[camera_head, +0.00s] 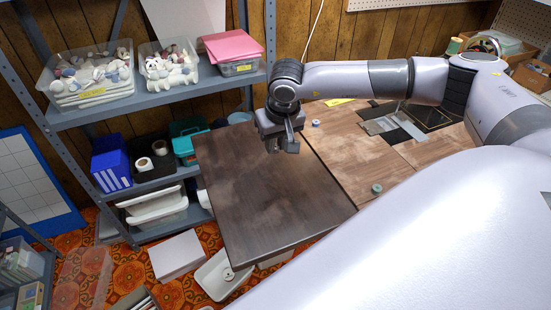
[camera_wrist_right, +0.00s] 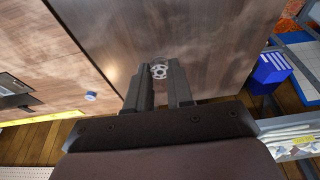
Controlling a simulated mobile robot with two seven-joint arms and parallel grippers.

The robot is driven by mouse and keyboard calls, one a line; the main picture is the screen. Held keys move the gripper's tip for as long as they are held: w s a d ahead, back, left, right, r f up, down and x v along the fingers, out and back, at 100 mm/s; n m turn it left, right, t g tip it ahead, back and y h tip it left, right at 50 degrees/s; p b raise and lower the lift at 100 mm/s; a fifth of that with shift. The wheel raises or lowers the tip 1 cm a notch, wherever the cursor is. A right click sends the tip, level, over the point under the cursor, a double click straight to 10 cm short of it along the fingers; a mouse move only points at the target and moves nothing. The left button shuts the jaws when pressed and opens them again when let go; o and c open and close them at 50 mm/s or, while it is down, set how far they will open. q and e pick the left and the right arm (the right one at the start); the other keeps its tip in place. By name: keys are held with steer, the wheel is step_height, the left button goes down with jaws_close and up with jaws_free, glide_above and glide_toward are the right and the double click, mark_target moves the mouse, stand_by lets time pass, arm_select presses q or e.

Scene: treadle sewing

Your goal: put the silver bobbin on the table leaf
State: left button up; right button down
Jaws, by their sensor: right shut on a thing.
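The silver bobbin (camera_wrist_right: 159,70) shows in the right wrist view as a pale round disc with holes, between the fingertips of my right gripper (camera_wrist_right: 158,80). The right gripper is shut on it. In the head view the right gripper (camera_head: 282,147) points down over the back right part of the dark brown table leaf (camera_head: 270,205), and the bobbin cannot be made out there. The leaf also fills the upper middle of the wrist view (camera_wrist_right: 215,40). How far the bobbin is above the leaf is hard to tell. My left gripper is not in view.
The leaf is bare. On the lighter table (camera_head: 350,150) to its right are a small blue-and-white spool (camera_head: 315,123) and a green spool (camera_head: 376,188). A metal shelf (camera_head: 160,112) with bins stands at the left. A white tray (camera_head: 215,277) lies on the floor.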

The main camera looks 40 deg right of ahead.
mark_target(274, 166)
steer(key=shift+f, duration=2.85)
steer(key=shift+f, duration=0.15)
steer(key=c, duration=1)
jaws_free()
steer(key=shift+r, duration=0.3)
steer(key=v, duration=1.1)
steer(key=shift+r, duration=0.4)
steer(key=shift+s, duration=0.15)
